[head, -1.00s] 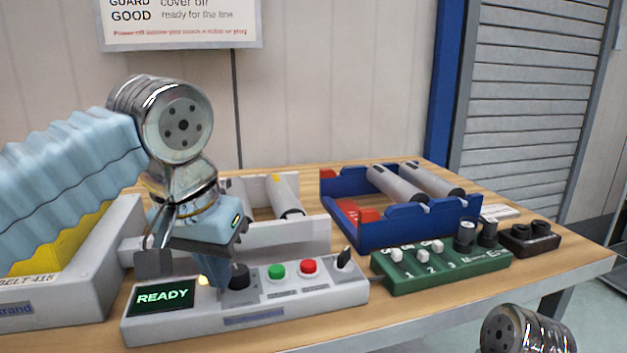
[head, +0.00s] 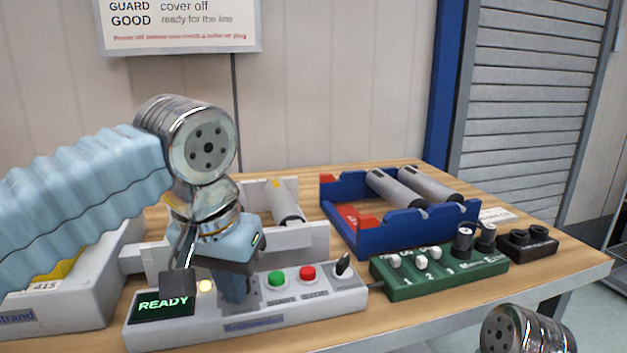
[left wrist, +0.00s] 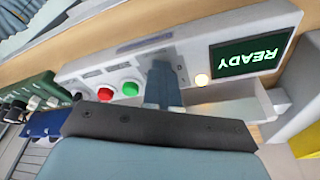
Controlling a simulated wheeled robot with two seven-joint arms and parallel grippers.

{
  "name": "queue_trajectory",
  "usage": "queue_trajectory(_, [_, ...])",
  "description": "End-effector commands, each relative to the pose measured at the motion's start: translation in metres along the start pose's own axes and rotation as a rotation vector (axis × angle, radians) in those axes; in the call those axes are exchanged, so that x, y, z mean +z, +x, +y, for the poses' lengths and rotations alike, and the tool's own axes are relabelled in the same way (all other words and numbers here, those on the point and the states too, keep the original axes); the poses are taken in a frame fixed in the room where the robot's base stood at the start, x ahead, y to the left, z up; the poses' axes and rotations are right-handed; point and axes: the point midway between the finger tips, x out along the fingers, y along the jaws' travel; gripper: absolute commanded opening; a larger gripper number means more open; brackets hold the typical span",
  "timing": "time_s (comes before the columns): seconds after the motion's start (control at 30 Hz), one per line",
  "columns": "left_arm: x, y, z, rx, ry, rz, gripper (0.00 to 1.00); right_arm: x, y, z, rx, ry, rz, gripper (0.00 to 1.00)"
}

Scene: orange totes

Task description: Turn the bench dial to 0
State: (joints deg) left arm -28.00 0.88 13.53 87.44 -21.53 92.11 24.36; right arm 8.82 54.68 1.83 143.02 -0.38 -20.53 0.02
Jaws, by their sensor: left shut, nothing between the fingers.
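The grey control box (head: 330,302) stands at the bench's front edge, with a lit READY screen (head: 163,304), a yellow lamp (head: 205,286), a green button (head: 276,278), a red button (head: 307,273) and a black lever switch (head: 342,264). My left gripper (head: 235,293) is shut and points down at the box between the lamp and the green button. It covers the spot of the black dial, so the dial and its setting are hidden. In the left wrist view, the finger (left wrist: 162,88) also covers that spot; I cannot tell whether it touches the dial.
A green box (head: 440,278) with several sliders and black knobs stands to the right. Behind are a blue cradle (head: 400,232) with grey rollers and a light grey cradle (head: 312,240) with another roller. A small black block (head: 528,243) sits far right.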

Motion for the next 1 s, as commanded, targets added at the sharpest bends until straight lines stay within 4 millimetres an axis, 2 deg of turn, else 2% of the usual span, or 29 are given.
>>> queue_trajectory(0.37, [0.004, -0.008, 0.002, 0.001, -0.002, 0.013, 0.0, 0.0, -0.001, 0.0, 0.0, 0.0, 0.0, 0.43])
queue_trajectory(0.7, [-0.007, -0.05, 0.003, 0.002, -0.001, 0.01, 0.0, 0.0, 0.0, 0.0, 0.0, 0.0, 0.0, 0.43])
queue_trajectory(0.83, [-0.008, -0.06, 0.002, 0.0, -0.002, 0.008, 0.0, 0.0, 0.0, 0.0, 0.0, 0.0, 0.0, 0.43])
queue_trajectory(1.0, [-0.009, -0.062, 0.002, 0.0, -0.002, 0.007, 0.0, 0.0, 0.0, 0.0, 0.0, 0.0, 0.0, 0.43])
